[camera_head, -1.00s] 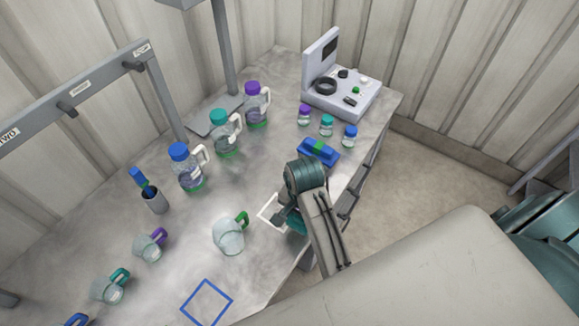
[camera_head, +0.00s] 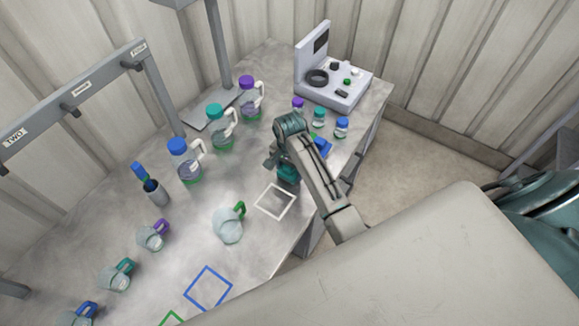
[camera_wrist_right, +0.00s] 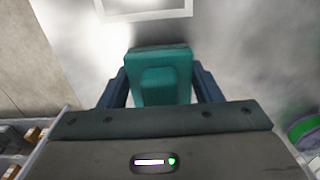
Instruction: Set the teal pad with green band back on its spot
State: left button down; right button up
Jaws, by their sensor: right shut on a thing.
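My right gripper (camera_head: 279,160) is shut on a teal pad (camera_head: 288,175) and holds it beside the white square outline (camera_head: 275,201) on the table. In the right wrist view the teal pad (camera_wrist_right: 158,65) sits between the two dark fingers of my right gripper (camera_wrist_right: 160,88). No green band shows on it from here. The white outline (camera_wrist_right: 146,14) shows in that view past the pad's far edge. Whether the pad touches the table is unclear. A blue pad with a green band (camera_head: 322,147) lies behind my right arm, partly hidden. My left gripper is not in view.
A jug with a green handle (camera_head: 229,225) stands left of the white outline. A blue square outline (camera_head: 208,288) and part of a green one (camera_head: 172,319) lie nearer. Small capped jars (camera_head: 341,128) and a grey device (camera_head: 345,90) stand at the back right.

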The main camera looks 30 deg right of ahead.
jog(key=shift+f, duration=0.5)
jog(key=o, duration=1.3)
jog(key=shift+f, duration=0.1)
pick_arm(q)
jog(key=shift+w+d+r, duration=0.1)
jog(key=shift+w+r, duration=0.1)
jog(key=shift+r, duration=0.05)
